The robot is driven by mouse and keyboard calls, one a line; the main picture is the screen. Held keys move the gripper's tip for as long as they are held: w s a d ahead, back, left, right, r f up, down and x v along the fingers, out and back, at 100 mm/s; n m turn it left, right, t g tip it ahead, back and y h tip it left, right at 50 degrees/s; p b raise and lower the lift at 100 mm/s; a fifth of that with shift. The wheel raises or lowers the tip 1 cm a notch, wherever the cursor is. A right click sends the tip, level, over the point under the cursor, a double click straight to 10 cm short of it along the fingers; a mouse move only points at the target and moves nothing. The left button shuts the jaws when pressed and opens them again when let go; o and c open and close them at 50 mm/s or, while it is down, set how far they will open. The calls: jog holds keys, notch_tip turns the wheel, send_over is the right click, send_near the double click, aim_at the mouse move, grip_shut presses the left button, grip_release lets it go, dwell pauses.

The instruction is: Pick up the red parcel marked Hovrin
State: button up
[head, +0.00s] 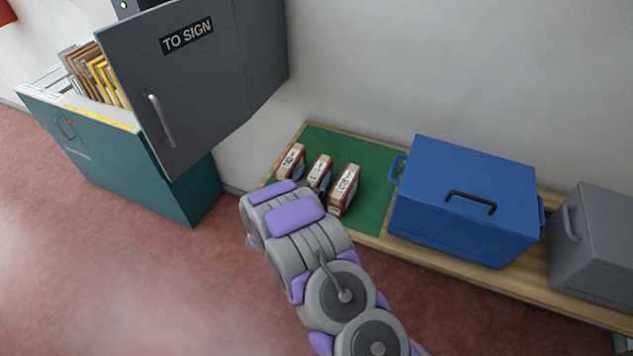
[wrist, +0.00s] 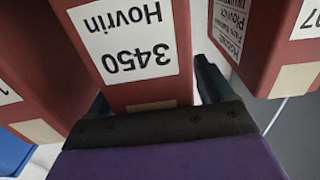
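The red parcel marked Hovrin (wrist: 143,85) stands between two other red parcels; its white label, upside down in the wrist view, reads Hovrin 3450. In the head view it appears to be the middle parcel (head: 320,168), partly hidden by my arm. My gripper (wrist: 152,82) is at the parcel, with one dark finger on each side of it. A pale gap shows between the parcel and the right finger, so the gripper looks open around it. The left finger is mostly hidden beside the parcel. In the head view my wrist hides most of the gripper.
Red parcels flank it closely: one marked Plovich (wrist: 240,40) and another (wrist: 35,75). They stand on a green mat (head: 376,185) on a wooden bench (head: 568,283). A blue box (head: 460,200) and a grey box (head: 600,240) stand right. An open "TO SIGN" door (head: 205,85) is left.

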jog(key=c, duration=1.2)
